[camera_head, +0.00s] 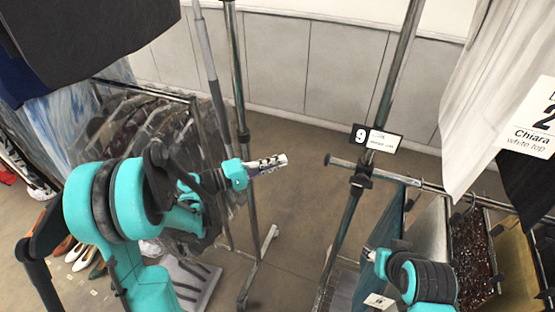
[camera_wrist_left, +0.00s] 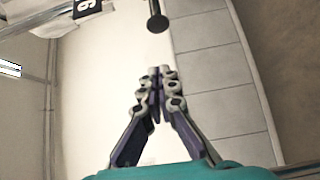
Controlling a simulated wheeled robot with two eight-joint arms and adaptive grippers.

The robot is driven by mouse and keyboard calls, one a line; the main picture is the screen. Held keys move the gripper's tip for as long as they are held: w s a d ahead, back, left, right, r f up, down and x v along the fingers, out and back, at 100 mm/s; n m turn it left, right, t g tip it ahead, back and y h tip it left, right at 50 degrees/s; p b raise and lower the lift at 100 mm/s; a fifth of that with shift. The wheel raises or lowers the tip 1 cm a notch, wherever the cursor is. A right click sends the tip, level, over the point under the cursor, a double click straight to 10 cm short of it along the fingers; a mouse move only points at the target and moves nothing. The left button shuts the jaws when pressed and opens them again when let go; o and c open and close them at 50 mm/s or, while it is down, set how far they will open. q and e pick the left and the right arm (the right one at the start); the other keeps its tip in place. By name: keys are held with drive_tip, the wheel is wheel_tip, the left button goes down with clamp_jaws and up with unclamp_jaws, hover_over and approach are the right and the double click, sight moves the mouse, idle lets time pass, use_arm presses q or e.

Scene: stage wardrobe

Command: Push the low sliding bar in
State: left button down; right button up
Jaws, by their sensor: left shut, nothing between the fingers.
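The low sliding bar (camera_head: 437,188) is a thin metal rod on the right-hand rack, with garments hanging from it. Its dark capped end (camera_head: 328,159) sticks out to the left past the upright. In the left wrist view that round bar end (camera_wrist_left: 158,22) shows beyond the fingertips, at the top. My left gripper (camera_head: 284,159) is shut and empty, left of the bar end with a clear gap between them. Its closed fingers also show in the left wrist view (camera_wrist_left: 155,75). Part of my right arm is at the lower right of the head view; its fingers do not show.
A metal upright (camera_head: 344,222) with a clamp stands beside the bar end, with a "9" sign (camera_head: 376,138) above. Another rack pole (camera_head: 238,80) stands left of my gripper. Bagged garments (camera_head: 135,122) hang at left; a white top (camera_head: 490,85) hangs at right.

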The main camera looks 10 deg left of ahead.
sight(327, 164)
use_arm(q)
drive_tip(key=w+d+b, duration=0.2)
drive_tip(key=w+d, duration=0.1)
drive_tip(key=d, duration=0.7)
drive_tip(key=shift+w+d, duration=0.15)
drive_tip(key=shift+w, duration=0.1)
drive_tip(key=d, duration=0.2)
drive_tip(key=s+d, duration=0.1)
drive_tip(key=d, duration=0.1)
drive_tip(key=shift+d, duration=0.25)
drive_tip(key=shift+a, duration=0.1)
